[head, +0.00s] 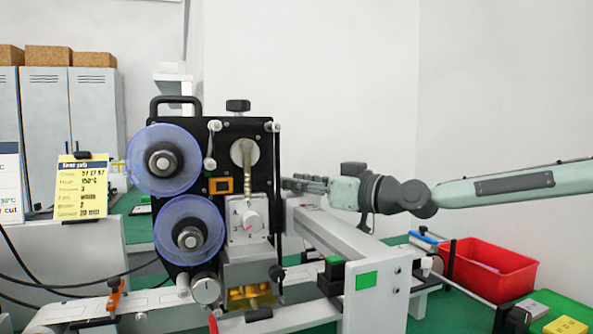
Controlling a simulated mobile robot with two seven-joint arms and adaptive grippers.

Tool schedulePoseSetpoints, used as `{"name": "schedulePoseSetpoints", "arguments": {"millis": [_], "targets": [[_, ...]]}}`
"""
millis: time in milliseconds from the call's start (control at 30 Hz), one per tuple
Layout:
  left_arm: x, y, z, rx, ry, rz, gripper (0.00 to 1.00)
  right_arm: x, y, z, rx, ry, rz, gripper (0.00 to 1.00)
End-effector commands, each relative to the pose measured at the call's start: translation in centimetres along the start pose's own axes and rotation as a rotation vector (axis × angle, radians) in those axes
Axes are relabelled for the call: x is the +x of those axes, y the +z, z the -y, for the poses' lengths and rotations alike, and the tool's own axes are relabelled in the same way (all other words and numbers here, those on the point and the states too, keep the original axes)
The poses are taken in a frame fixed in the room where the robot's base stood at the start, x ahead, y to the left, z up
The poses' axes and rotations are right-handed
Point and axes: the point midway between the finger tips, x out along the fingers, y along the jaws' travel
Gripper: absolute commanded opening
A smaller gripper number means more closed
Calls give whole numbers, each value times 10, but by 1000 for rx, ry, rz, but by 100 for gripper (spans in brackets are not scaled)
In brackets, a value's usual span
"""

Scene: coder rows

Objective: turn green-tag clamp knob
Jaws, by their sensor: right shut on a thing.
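The coder (225,135) is a black upright machine with two clear blue-edged reels on its left side. A green tag (366,280) is on the end of the white bracket (350,245) right of the coder. My right gripper (291,184) reaches in from the right, level, with its fingers at the coder's right edge above the bracket. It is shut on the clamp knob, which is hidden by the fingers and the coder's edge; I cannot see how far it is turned. My left gripper is not in view.
A black block with a green top (333,268) stands left of the tag. A red bin (490,270) sits on the green bench at the right. A yellow note (82,190) stands at the left, near grey lockers (95,110). Cables run at the lower left. The wall behind is bare.

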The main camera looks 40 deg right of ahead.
Motion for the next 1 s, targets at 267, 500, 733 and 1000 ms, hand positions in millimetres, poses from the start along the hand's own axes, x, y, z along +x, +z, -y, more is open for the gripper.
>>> {"name": "schedulePoseSetpoints", "arguments": {"millis": [267,500,733,1000], "targets": [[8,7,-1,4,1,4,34,1,-1,2,-6,141,0,2],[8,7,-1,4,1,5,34,1,-2,2,-4,243,-7,2],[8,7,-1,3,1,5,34,1,-3,1,-4,255,-10,2],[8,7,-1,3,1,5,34,1,-2,2,-3,253,-9,50]]}}
